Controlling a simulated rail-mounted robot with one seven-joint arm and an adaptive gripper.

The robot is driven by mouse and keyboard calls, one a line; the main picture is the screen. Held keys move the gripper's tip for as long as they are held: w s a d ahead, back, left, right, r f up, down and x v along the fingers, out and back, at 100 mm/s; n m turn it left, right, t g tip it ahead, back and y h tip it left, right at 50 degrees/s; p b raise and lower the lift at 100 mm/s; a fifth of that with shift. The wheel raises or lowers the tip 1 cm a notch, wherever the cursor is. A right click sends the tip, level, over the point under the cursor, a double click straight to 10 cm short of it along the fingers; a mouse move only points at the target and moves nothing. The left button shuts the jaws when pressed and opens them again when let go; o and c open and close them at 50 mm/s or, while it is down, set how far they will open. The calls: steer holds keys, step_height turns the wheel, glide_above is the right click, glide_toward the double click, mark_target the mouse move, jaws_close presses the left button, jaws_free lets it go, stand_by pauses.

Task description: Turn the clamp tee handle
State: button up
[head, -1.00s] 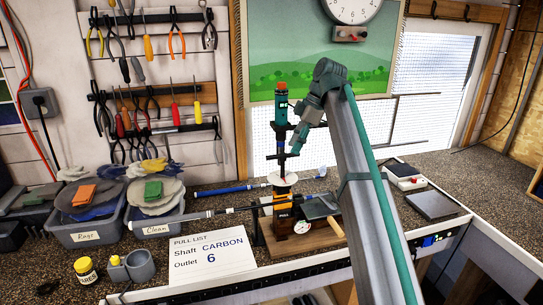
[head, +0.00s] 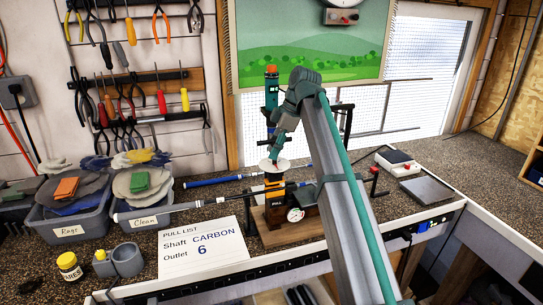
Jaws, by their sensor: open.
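The clamp unit (head: 277,202), dark with an orange band, a "PULL" label and a round gauge (head: 295,214), stands on a wooden base in the middle of the bench. A long club shaft (head: 190,205) runs into it from the left. My gripper (head: 275,158) is small in view and points down just above a white disc (head: 274,166) on top of the unit. It is open, and I see nothing in it. I cannot tell whether it touches the disc. A red-tipped dark bar (head: 374,171) stands right of my arm; I cannot make out the tee handle for certain.
The pull-list card (head: 204,247) is in front, rag bins (head: 70,222) at left. A grey plate (head: 427,190) and white box (head: 398,162) are at right. My arm hides bench space right of the clamp.

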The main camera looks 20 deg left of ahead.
steer(key=shift+x, duration=1.1)
jaws_close()
